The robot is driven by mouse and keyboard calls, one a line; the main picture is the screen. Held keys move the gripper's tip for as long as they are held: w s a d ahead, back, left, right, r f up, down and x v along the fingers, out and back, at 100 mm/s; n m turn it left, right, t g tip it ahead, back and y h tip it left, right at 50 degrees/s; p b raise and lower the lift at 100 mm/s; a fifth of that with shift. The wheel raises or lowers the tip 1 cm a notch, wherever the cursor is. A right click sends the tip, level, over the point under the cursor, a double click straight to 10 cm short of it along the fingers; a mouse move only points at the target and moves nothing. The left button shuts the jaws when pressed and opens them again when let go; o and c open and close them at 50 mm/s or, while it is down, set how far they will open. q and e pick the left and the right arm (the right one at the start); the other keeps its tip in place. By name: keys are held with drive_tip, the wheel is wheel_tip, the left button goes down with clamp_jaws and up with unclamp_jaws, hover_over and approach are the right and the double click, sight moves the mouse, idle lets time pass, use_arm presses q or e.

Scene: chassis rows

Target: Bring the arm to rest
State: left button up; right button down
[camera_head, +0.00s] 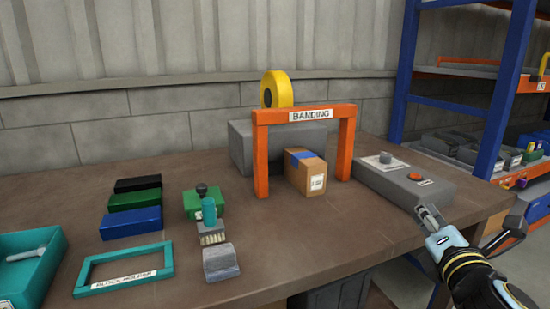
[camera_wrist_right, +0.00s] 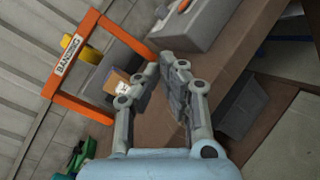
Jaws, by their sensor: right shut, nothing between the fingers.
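My right gripper (camera_head: 430,216) is at the right front edge of the table, raised in front of the grey control box. Its fingers are together with nothing between them. In the right wrist view the fingers (camera_wrist_right: 172,72) are close together over the brown tabletop. My left gripper does not show in either view.
An orange banding frame (camera_head: 346,150) stands on the table (camera_head: 330,235) with a cardboard box (camera_head: 306,178) under it. A grey control box (camera_head: 405,184) with an orange button is near my right gripper. Coloured blocks, a teal frame (camera_head: 124,278) and a teal tray (camera_head: 48,265) are at left.

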drive_tip(key=s+d+f+m+g+h, duration=0.2)
drive_tip(key=s+d+f+m+g, duration=0.15)
drive_tip(key=s+m, duration=0.4)
drive_tip(key=s+d+f+m+g+h, duration=0.1)
drive_tip(key=s+d+f+m+g, duration=0.1)
drive_tip(key=s+m+g, duration=0.4)
drive_tip(key=s+a+f+m+g+y, duration=0.1)
drive_tip(key=s+a+m+g+y, duration=0.1)
drive_tip(key=s+a+m, duration=0.3)
drive_tip(key=s+f+m+g+y, duration=0.1)
drive_tip(key=s+m, duration=0.1)
drive_tip(key=s, duration=0.5)
drive_tip(key=s+a+m+g+y, duration=0.2)
drive_tip(key=s+a+m, duration=0.15)
drive_tip(key=s, duration=0.25)
drive_tip(key=s+d+f+g, duration=0.1)
drive_tip(key=s+d+f, duration=0.1)
drive_tip(key=f, duration=1.2)
drive_tip(key=s+d+f, duration=0.1)
drive_tip(key=f, duration=1.3)
drive_tip(key=s+d+f+g, duration=0.1)
drive_tip(key=s+f, duration=1.3)
drive_tip(key=s, duration=0.3)
drive_tip(key=shift+s+d+f+m, duration=0.15)
drive_tip(key=shift+s+f+m, duration=0.1)
drive_tip(key=shift+s+m, duration=0.05)
